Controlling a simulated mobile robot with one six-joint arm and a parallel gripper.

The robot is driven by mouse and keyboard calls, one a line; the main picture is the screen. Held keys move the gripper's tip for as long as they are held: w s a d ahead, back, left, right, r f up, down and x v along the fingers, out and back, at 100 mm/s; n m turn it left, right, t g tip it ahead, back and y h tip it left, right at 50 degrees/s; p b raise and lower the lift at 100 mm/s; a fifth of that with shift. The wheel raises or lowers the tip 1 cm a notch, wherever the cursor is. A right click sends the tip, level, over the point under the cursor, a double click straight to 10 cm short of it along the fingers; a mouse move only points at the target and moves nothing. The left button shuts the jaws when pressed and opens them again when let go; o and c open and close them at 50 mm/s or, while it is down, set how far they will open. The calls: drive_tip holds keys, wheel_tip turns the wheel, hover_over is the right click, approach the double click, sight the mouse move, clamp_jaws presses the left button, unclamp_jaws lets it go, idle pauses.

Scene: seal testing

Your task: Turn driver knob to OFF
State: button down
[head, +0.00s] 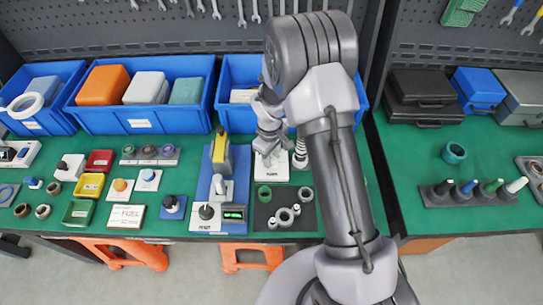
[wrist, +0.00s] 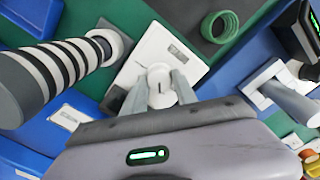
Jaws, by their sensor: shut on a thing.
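The driver knob (wrist: 161,88) is a round white knob with a short dark line on its face, in the middle of the wrist view. It sits on a white plate (wrist: 185,58) with a small grey label. The plate also shows in the head view (head: 272,175), where my gripper (head: 268,152) covers the knob. In the wrist view my gripper (wrist: 158,93) has one finger on each side of the knob and is shut on it. I cannot read the plate's label or tell which setting the line marks.
A black-and-white ribbed cylinder (wrist: 55,78) stands close beside the plate; it shows in the head view too (head: 300,155). A green ring (wrist: 220,26) lies on a dark mat nearby. A blue fixture with a lever (head: 222,190) stands left of the plate. Blue bins (head: 140,119) line the back.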

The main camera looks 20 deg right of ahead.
drive_tip(key=c, duration=1)
unclamp_jaws()
wheel_tip(320, 180, up, 18)
drive_tip(key=p, duration=0.4)
drive_tip(key=shift+s+a+f+p, duration=0.25)
drive_tip(key=shift+a+p, duration=0.05)
drive_tip(key=shift+p, duration=0.05)
